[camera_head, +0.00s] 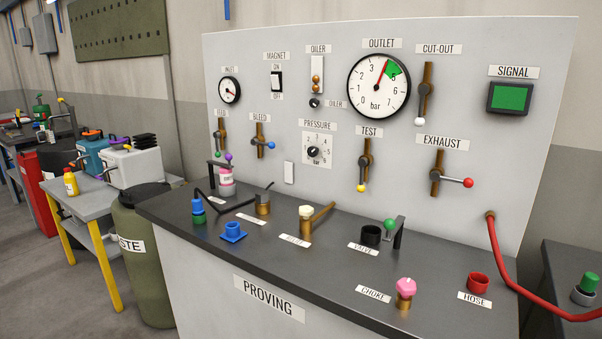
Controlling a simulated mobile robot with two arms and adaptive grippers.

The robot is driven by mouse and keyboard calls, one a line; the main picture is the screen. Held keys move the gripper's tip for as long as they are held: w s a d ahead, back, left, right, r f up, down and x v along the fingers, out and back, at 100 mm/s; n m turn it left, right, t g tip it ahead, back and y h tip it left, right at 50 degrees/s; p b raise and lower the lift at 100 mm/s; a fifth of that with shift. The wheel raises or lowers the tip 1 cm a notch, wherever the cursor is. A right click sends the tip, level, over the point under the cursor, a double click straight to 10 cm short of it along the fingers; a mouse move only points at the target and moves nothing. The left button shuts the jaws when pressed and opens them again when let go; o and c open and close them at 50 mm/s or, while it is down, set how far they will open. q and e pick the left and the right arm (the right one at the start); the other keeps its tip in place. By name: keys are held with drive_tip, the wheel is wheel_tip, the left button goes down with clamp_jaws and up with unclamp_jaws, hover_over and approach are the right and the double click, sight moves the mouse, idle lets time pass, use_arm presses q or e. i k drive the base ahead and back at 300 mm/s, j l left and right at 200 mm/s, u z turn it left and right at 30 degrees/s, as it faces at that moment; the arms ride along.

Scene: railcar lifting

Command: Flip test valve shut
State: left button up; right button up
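The test valve (364,164) is on the upright grey panel, below the TEST label (369,132) and the outlet gauge (379,86). It has a vertical brass pipe and a dark lever. The lever points down, in line with the pipe, with its yellow knob (361,188) at the bottom. The gauge needle points up and slightly right, at the edge of the green sector. Neither of my grippers is in view.
The exhaust valve (437,173) has its red-knobbed lever out to the right. The cut-out valve (425,90) has its white-knobbed lever down. The bleed valve (260,141) is left. A dark bench top (330,262) with several fittings juts out below. A red hose (512,280) hangs at right.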

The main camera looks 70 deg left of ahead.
sight(363, 161)
drive_tip(key=u, duration=1.8)
drive_tip(key=i+j, duration=0.25)
